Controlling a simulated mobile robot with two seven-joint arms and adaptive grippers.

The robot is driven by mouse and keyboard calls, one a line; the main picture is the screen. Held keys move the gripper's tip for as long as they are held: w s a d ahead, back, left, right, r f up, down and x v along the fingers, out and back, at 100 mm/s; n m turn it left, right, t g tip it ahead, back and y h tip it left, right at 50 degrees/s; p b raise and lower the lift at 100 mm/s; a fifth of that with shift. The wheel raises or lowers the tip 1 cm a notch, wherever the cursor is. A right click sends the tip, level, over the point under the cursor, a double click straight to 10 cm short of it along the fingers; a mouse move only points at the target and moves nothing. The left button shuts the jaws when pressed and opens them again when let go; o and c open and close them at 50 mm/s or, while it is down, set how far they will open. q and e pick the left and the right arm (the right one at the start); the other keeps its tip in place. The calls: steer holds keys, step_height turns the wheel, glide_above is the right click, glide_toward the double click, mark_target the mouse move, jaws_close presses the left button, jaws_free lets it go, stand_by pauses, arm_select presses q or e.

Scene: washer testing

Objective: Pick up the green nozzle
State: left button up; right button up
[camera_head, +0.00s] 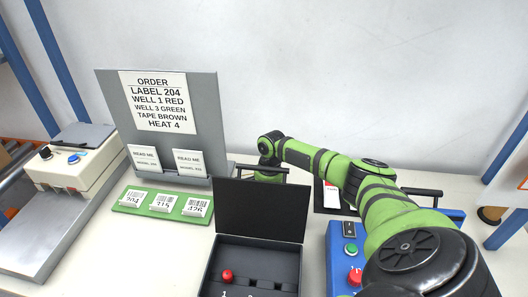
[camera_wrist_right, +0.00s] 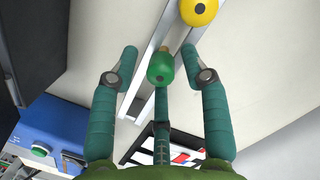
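The green nozzle (camera_wrist_right: 160,70), a rounded green body with a small orange tip, shows in the right wrist view at a pale metal rail. My right gripper (camera_wrist_right: 159,52) is open, with one outer finger on each side of the nozzle and visible gaps to both. A third, middle finger lies just below the nozzle in the picture; I cannot tell whether it touches. In the head view the right arm reaches back behind the black case lid, and the nozzle and fingertips are hidden. My left gripper is not in view.
A yellow nozzle (camera_wrist_right: 201,12) is close beyond the green one. The open black case (camera_head: 262,210) holds a red piece (camera_head: 227,275). A blue button box (camera_head: 340,240) stands beside it. An order board (camera_head: 205,90), green label tray (camera_head: 128,207) and beige machine (camera_head: 75,172) stand left.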

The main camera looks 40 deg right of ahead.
jaws_close()
